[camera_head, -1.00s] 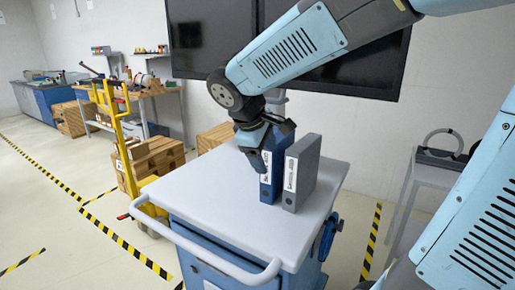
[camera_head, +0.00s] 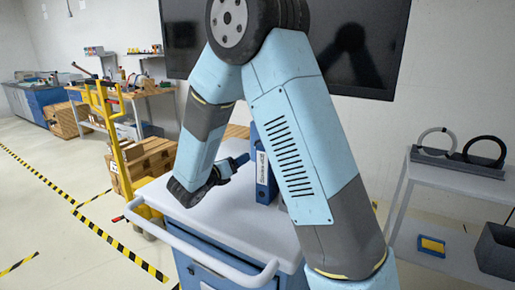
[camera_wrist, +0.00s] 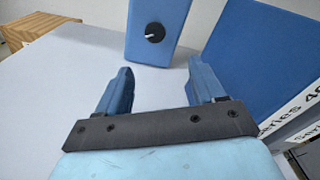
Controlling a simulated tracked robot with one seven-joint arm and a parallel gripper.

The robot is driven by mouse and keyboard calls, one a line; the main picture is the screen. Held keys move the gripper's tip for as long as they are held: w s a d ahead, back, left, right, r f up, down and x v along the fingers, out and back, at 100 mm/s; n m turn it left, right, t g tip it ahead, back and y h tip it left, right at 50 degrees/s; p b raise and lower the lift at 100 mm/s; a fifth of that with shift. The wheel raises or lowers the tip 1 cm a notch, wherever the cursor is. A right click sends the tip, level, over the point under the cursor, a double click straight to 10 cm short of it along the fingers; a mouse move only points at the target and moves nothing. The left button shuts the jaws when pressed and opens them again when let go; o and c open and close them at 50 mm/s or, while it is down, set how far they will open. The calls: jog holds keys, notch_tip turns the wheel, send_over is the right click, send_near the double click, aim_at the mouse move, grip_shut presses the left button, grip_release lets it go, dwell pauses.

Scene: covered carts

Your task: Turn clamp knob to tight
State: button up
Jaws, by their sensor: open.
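A black knob (camera_wrist: 153,33) with a white pointer mark sits on the front face of a blue block (camera_wrist: 150,12) on the cart top, seen in the wrist view. The pointer lies nearly level, and I cannot read any tight mark. My gripper (camera_wrist: 158,76) is open and empty, its two blue fingers apart. The knob is beyond the fingertips, a little left of the middle between them, and not touched. In the head view my gripper (camera_head: 241,160) is low over the cart top, left of the blue binder (camera_head: 264,170). The knob is not visible there.
The cart (camera_head: 160,194) has a pale top and a front push rail. The blue binder stands close on the right in the wrist view. A side shelf (camera_head: 455,205) stands at right. A yellow trolley (camera_head: 112,130) and boxes (camera_head: 150,160) are at left.

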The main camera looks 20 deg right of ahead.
jog(key=w+d+n+t, duration=0.1)
jog(key=w+d, duration=0.8)
jog(key=w, duration=0.1)
jog(key=shift+w+d+f+n, duration=0.15)
jog(key=shift+d+f+n, duration=0.15)
jog(key=shift+d, duration=0.1)
jog(key=c, duration=1)
